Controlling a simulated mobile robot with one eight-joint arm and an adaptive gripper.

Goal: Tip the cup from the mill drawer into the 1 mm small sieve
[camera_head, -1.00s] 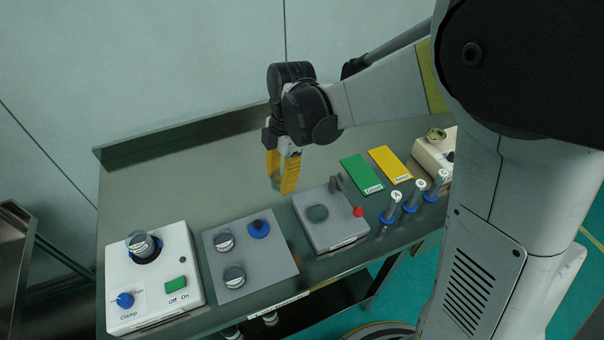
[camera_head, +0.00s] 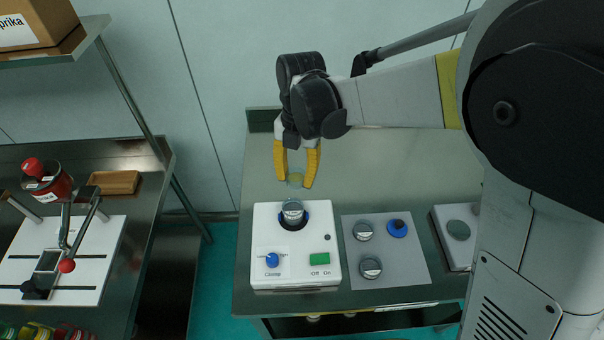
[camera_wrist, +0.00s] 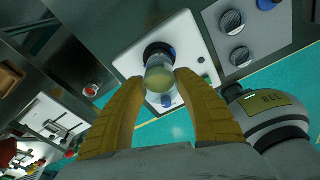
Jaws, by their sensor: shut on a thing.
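My gripper (camera_head: 297,162) has its yellow fingers closed on a small clear cup (camera_head: 296,180) with yellowish contents. In the wrist view the cup (camera_wrist: 158,78) shows between the fingertips. The cup hangs above and behind a white machine (camera_head: 264,268) labelled Clamp. A small clear sieve cylinder (camera_head: 292,211) stands in the machine's dark ring, just below the cup in the picture. Two similar round pieces (camera_head: 363,231) (camera_head: 371,267) sit on a grey plate. I cannot read which is the 1 mm sieve.
The machine has a blue knob (camera_head: 272,260) and a green switch (camera_head: 319,259). A blue piece (camera_head: 398,228) sits on the grey plate (camera_head: 405,270). A separate table at left carries a red-topped device (camera_head: 50,186) and a wooden tray (camera_head: 114,182). The bench behind the machine is clear.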

